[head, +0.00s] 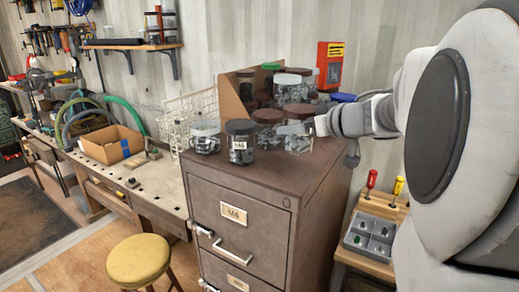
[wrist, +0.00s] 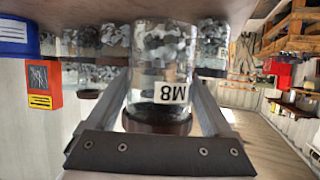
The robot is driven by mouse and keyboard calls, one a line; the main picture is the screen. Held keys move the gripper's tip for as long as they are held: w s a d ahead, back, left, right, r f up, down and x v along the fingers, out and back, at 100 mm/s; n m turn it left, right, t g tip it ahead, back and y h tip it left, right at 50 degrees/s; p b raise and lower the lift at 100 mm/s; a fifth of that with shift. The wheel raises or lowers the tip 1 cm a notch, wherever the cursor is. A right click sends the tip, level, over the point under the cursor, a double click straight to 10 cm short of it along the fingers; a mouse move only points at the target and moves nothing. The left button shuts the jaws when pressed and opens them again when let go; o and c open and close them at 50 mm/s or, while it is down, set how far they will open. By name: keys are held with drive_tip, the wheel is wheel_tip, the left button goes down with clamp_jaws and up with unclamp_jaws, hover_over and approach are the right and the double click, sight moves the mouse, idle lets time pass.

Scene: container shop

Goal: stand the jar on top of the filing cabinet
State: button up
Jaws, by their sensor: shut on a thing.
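The jar (wrist: 160,55) is clear, holds grey metal hardware, and has a dark brown lid and a white M8 label. In the wrist view, which is upside down, my gripper (wrist: 160,92) has one finger on each side of it and is shut on it. In the head view my gripper (head: 308,128) reaches in from the right to the jar (head: 298,143) over the filing cabinet (head: 238,222). The jar is upright at the cabinet top; whether its base touches is hard to tell.
Several other jars crowd the cabinet top, including an M6 jar (head: 240,143) at the front and a clear jar (head: 205,138) to its left.

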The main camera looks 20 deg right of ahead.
sight(290, 147)
drive_tip(key=shift+a+f, duration=0.25)
drive_tip(key=shift+a, duration=0.25)
drive_tip(key=shift+a+f, duration=0.25)
drive_tip(key=shift+a, duration=0.2)
drive_tip(key=shift+w+f+b, duration=0.1)
drive_tip(key=shift+f+b, duration=0.65)
drive_tip(key=shift+f, duration=1.3)
drive_tip(key=shift+f, duration=0.15)
drive_tip(key=o, duration=1.5)
drive_tip(key=shift+o, duration=0.2)
drive_tip(key=shift+a+r, duration=0.1)
drive_tip(key=shift+r, duration=0.15)
